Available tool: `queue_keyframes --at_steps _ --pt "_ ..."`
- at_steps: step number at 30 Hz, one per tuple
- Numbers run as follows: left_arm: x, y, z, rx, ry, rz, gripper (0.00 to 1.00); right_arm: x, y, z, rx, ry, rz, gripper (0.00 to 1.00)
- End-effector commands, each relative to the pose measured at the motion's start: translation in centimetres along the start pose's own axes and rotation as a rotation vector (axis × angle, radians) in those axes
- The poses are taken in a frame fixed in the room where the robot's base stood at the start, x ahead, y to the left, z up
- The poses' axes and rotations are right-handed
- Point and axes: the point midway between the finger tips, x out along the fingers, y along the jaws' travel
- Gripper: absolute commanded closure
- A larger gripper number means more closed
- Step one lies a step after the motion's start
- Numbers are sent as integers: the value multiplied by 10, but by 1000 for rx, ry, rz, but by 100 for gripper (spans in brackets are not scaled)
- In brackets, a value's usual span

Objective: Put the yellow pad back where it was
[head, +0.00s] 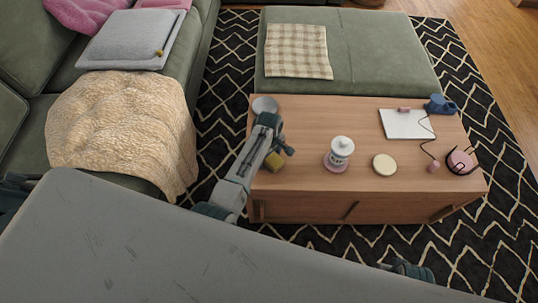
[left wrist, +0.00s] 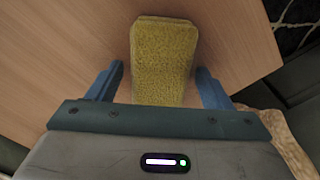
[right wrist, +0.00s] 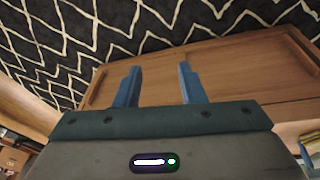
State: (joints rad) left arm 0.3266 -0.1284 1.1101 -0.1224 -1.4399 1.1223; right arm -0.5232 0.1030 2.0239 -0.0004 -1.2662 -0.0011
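The yellow pad (head: 274,161) lies on the wooden coffee table (head: 310,118) near its left end, partly hidden by my left gripper (head: 281,149) in the head view. In the left wrist view the pad (left wrist: 163,50) is a long, rough yellow block. It lies lengthwise between the two blue fingers of my left gripper (left wrist: 160,69), with bare wood showing on both sides. The fingers are open and do not touch it. My right gripper (right wrist: 160,68) is open and empty, near the wooden side of the table (right wrist: 225,72) in the right wrist view.
A grey bowl (head: 264,104) stands just beyond my left gripper. A white jar (head: 341,147) on a pink base and a round cream disc (head: 385,164) stand mid-table. A white pad (head: 406,125), a blue object (head: 440,104) and a pink item (head: 461,160) are at the right.

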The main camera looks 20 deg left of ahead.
Motion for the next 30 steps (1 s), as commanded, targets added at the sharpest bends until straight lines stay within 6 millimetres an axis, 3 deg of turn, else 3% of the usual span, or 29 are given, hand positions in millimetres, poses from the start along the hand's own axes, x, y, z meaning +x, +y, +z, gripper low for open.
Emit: queue_keyframes --at_steps 11,14,24,30 --pt "-6 0 0 0 1 1 24 0 0 0 0 1 0 64" --pt "-20 1 0 0 1 3 24 6 0 3 0 -4 0 64" --pt "-91 1 0 0 0 3 24 45 0 22 6 -38 -4 64" --pt "-117 1 0 0 1 1 24 54 -1 28 7 -46 -4 64"
